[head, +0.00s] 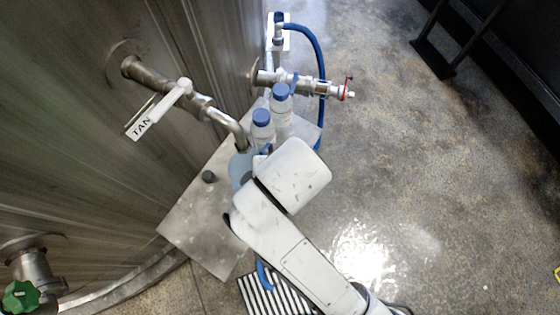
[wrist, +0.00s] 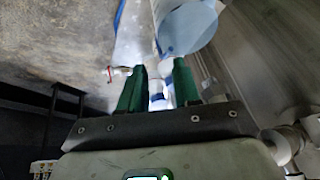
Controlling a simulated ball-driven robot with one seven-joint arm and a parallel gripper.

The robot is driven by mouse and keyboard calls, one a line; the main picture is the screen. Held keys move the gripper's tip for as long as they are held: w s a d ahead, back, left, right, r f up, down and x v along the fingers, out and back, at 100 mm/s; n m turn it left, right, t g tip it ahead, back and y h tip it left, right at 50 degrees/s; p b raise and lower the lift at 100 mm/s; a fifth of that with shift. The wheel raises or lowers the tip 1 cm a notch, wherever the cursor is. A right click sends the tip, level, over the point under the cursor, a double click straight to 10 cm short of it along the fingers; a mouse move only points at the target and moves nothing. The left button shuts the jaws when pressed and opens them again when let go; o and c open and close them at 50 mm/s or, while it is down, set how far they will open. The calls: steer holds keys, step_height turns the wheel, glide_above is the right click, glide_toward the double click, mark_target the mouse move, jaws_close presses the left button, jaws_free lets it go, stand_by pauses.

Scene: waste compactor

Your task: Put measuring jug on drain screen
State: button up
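The measuring jug is a pale blue translucent vessel, partly hidden behind my arm in the head view (head: 239,170). It stands on the metal platform. In the wrist view the jug (wrist: 188,25) is at the top, just beyond my right-hand fingertip. My gripper (wrist: 160,75) has two green fingers spread apart with nothing visibly held between them. I cannot tell whether the right-hand finger touches the jug. The drain screen appears to be the striped grate (head: 258,298) on the floor at the bottom of the head view, partly covered by my arm.
Two clear bottles with blue caps (head: 262,117) (head: 281,91) stand on the metal platform (head: 190,225) near the jug. A tap pipe (head: 222,122) and a red-handled valve (head: 320,88) reach out from the tank wall. Open floor lies to the right.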

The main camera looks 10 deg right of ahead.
steer(key=shift+s+r, duration=0.1)
steer(key=shift+r, duration=0.05)
steer(key=s+d+f+g, duration=0.1)
steer(key=s+d+f, duration=0.2)
steer(key=s+d, duration=0.2)
steer(key=s+d+f+g, duration=0.1)
steer(key=s+d+f, duration=0.2)
steer(key=d, duration=0.9)
steer(key=s+d+f+g+h, duration=0.1)
steer(key=s+d+f, duration=0.2)
steer(key=s+d, duration=0.4)
steer(key=shift+d+f+g, duration=0.2)
steer(key=shift+d+g, duration=0.1)
steer(key=shift+d, duration=0.5)
